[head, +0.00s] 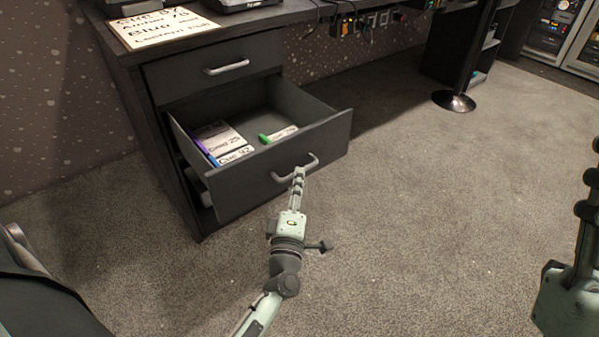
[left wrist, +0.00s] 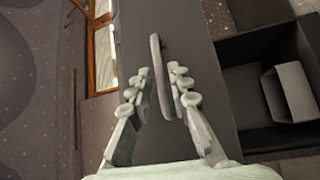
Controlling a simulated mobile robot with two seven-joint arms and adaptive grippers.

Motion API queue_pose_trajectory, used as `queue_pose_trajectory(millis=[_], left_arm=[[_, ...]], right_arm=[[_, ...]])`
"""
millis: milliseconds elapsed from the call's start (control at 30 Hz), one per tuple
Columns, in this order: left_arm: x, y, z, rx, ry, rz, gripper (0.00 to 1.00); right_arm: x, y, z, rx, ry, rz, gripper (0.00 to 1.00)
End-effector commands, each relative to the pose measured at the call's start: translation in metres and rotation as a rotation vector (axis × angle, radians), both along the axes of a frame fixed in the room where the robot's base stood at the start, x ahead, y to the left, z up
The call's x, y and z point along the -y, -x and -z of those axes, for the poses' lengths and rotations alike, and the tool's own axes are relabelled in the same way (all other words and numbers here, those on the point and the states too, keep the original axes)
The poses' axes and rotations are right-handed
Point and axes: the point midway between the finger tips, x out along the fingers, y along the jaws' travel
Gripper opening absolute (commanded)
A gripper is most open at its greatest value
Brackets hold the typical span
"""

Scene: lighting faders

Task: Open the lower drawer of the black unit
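The black unit (head: 137,108) stands under the desk at the left. Its upper drawer (head: 170,77) is shut, with a grey bar handle (head: 226,68). The lower drawer (head: 250,178) is pulled well out, its inside in view. My left gripper (head: 299,175) is at this drawer's handle (head: 295,168). In the left wrist view, the handle (left wrist: 158,70) lies between the fingers of my left gripper (left wrist: 160,82), which are spread with gaps beside the bar. My right gripper (head: 588,190) is partly in view at the right edge, away from the unit; its opening is unclear.
Labelled cards (head: 222,142) and a green marker (head: 264,138) lie in the open drawer. A sign (head: 160,27) lies on the desktop. A round-based stand (head: 454,101) is farther back. The carpet (head: 400,200) right of the drawer is clear.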

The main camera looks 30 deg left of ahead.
Motion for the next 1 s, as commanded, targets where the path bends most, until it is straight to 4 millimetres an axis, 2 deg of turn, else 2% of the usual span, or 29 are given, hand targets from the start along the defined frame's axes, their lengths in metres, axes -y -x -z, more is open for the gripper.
queue_pose_trajectory(millis=[100, 300, 1000], left_arm=[[0.008, 0.020, 0.003, -0.001, 0.002, 0.000, 0.19], [0.014, 0.037, 0.005, 0.001, 0.001, -0.001, 0.19], [0.015, 0.038, 0.005, 0.000, 0.000, 0.000, 0.19]], right_arm=[[0.000, 0.000, 0.000, 0.001, 0.000, 0.000, 0.40], [0.000, 0.000, -0.001, 0.001, 0.000, 0.000, 0.40], [0.000, 0.000, 0.000, 0.001, -0.001, 0.001, 0.40]])
